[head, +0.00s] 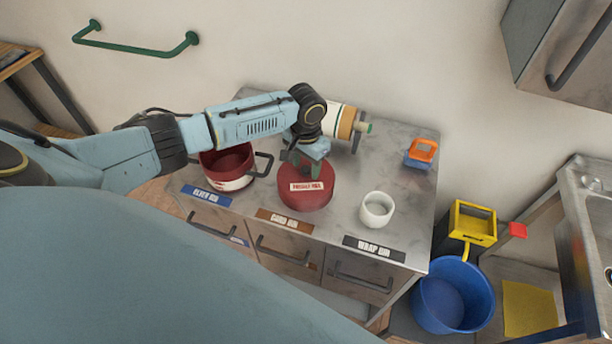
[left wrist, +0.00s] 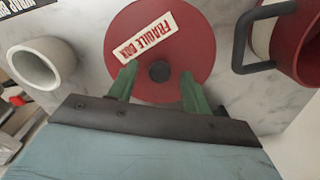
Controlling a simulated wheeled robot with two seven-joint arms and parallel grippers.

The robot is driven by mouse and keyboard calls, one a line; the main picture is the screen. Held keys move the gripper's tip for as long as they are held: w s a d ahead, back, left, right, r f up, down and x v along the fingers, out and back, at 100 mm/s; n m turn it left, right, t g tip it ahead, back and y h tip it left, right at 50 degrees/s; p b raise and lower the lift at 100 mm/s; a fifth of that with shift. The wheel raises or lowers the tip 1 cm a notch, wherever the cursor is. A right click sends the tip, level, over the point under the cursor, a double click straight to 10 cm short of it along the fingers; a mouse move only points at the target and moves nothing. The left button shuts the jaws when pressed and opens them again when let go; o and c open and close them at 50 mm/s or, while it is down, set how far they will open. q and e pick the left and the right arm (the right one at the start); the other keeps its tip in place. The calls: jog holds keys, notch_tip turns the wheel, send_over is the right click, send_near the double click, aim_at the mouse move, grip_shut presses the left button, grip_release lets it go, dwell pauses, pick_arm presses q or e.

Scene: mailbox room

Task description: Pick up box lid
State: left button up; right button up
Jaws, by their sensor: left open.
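The box lid (head: 313,188) is the round red top with a "FRAGILE BOX" label, on the red round box standing on the grey counter. In the left wrist view the lid (left wrist: 190,50) shows from above with a small dark knob (left wrist: 159,71) in its middle. My left gripper (head: 302,163) is over the lid's back part. In the left wrist view its green fingers (left wrist: 158,85) are spread apart, one on each side of the knob, with nothing held between them. I cannot tell whether the fingertips touch the lid. My right gripper is not in view.
An open red pot (head: 229,183) with dark handles stands left of the box. A white cup (head: 376,210) stands to the right. A cylindrical canister (head: 340,121) is behind, and a small blue and orange item (head: 420,153) is at the back right.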

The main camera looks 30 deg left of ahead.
pick_arm(q)
jog(key=shift+f, duration=0.3)
grip_shut()
jog(key=shift+r, duration=0.15)
